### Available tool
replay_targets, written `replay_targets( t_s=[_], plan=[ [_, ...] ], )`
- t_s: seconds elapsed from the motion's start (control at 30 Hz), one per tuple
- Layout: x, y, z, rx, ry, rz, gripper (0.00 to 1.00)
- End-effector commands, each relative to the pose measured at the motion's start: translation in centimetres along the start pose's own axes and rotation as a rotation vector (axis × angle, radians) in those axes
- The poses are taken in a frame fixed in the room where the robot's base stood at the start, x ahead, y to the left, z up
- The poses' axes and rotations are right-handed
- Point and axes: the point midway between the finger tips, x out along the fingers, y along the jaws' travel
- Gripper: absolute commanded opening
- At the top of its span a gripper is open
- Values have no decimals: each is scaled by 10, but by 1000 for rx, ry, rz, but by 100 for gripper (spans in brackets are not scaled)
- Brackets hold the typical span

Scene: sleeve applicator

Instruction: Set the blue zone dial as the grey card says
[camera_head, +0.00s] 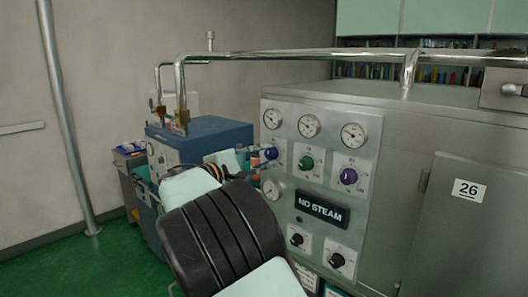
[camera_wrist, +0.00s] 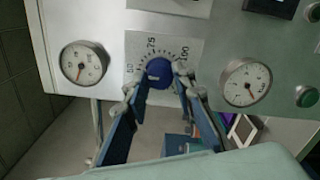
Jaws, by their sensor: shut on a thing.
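The blue zone dial (camera_head: 271,153) is on the left of the steel panel, left of a green knob. In the wrist view the blue dial (camera_wrist: 158,72) sits on a plate with a printed scale; 50, 75 and 100 are legible around it. My gripper (camera_wrist: 156,84) has one finger on each side of the dial and is shut on it. In the head view my gripper (camera_head: 262,157) reaches the dial from the left, partly hidden by my arm. Where the dial's pointer stands cannot be read clearly. I cannot make out the grey card in either view.
A green knob (camera_head: 306,162) and a purple knob (camera_head: 348,176) stand beside the dial. Several gauges are on the panel, including one (camera_wrist: 84,63) and another (camera_wrist: 246,82) flanking the dial. A NO STEAM sign (camera_head: 322,210) and black knobs are below. A steel pipe (camera_head: 290,55) runs above.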

Motion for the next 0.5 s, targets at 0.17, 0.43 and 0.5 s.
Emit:
replay_targets(
  t_s=[0.17,0.43,0.5],
  plan=[
    [0,0,0,-43,0,-1,0],
    [0,-1,0,-58,0,-1,0],
    [0,-1,0,-57,0,-1,0]
  ],
)
